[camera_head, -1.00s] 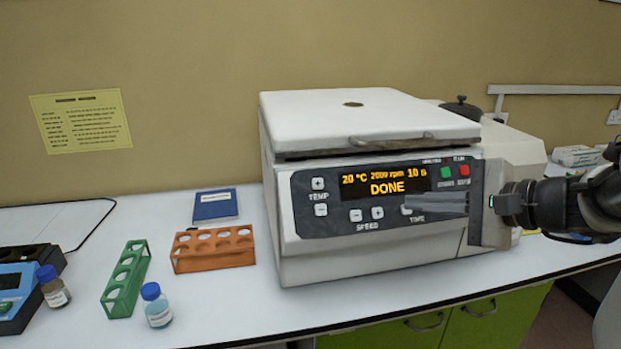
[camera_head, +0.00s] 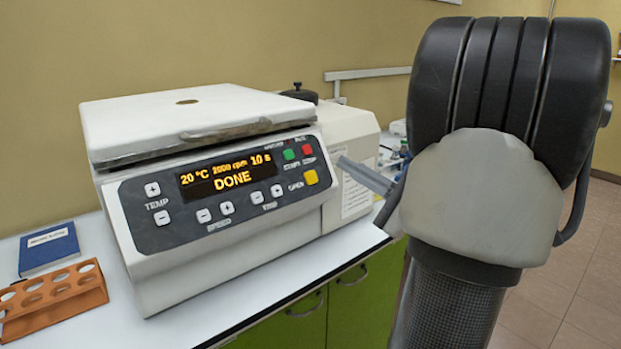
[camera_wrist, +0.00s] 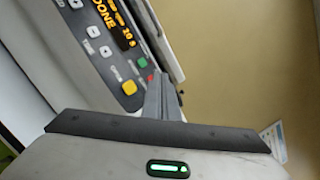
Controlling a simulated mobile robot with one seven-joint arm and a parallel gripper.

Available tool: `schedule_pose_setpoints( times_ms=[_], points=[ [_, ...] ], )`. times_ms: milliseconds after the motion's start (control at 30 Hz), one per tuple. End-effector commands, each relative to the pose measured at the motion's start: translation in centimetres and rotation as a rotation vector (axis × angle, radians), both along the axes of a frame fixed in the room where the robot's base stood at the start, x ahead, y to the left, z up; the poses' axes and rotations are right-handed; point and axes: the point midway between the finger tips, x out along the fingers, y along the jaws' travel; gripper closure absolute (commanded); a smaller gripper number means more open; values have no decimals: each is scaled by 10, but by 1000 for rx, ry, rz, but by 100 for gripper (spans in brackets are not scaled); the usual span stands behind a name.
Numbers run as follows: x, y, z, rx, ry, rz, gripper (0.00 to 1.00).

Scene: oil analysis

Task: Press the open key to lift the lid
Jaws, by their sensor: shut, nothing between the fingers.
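The white centrifuge (camera_head: 240,270) stands on the bench with its lid (camera_head: 150,112) down. Its display (camera_head: 228,178) reads "20 °C 2000 rpm 10 s DONE". The yellow open key (camera_head: 311,178) is at the lower right of the dark panel, and it also shows in the wrist view (camera_wrist: 129,88). My gripper (camera_head: 343,163) is shut and empty, its tips just right of the key in the head view. In the wrist view the fingers (camera_wrist: 161,82) lie right of the yellow key, near the red key (camera_wrist: 151,78). They appear apart from the panel.
A green key (camera_head: 289,155) and a red key (camera_head: 307,149) sit above the open key. An orange rack (camera_head: 62,308) and a blue book (camera_head: 48,248) lie at the left. A second pale machine (camera_head: 350,140) stands behind on the right. Green cabinets are below the bench.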

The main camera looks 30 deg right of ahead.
Motion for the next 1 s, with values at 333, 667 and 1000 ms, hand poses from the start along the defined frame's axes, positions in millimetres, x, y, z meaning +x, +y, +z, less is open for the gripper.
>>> schedule_pose_setpoints(
  times_ms=[333, 667, 1000],
  points=[
    [29, 3, -21, 1, 0, 4, 100],
    [64, 6, -44, -1, 1, 3, 100],
    [74, 6, -47, 0, 1, 1, 100]
  ],
)
